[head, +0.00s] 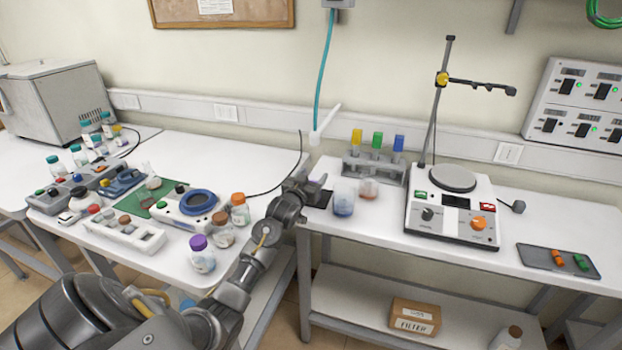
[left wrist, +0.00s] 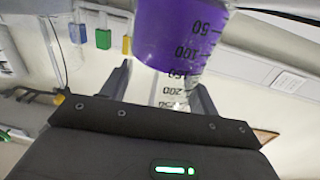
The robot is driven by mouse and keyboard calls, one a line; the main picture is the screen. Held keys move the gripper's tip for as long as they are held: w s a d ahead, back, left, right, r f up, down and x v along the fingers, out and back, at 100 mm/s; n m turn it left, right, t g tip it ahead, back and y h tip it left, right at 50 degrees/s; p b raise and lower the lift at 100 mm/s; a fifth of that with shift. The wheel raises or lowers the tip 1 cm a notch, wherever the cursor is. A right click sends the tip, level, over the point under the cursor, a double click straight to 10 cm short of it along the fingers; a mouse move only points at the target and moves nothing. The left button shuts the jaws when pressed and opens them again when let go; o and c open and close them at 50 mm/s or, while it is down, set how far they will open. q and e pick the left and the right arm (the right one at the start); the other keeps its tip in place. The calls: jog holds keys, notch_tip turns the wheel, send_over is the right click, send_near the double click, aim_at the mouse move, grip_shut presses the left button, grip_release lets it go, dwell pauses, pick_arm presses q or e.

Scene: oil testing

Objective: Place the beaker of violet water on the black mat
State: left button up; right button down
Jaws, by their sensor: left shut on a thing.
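My left gripper (head: 306,186) reaches over the left edge of the right-hand bench. It is shut on the beaker of violet water, which in the left wrist view (left wrist: 178,35) stands between the fingers with its measuring marks showing upside down. In the head view only a small part of the beaker (head: 318,178) shows beside the gripper. The black mat (head: 322,201) lies on the bench just below the gripper, partly hidden by it. I cannot tell whether the beaker touches the mat. My right gripper is not in view.
A beaker of blue liquid (head: 344,200) and one of reddish liquid (head: 368,188) stand just right of the mat. Behind them is a rack (head: 372,168) with coloured tubes. A hot plate stirrer (head: 451,215) stands further right. A gap separates the two benches.

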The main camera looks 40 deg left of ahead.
pick_arm(q)
jog(key=shift+f, duration=0.55)
jog(key=shift+f, duration=0.2)
jog(key=o, duration=1.1)
jog(key=shift+o, duration=0.2)
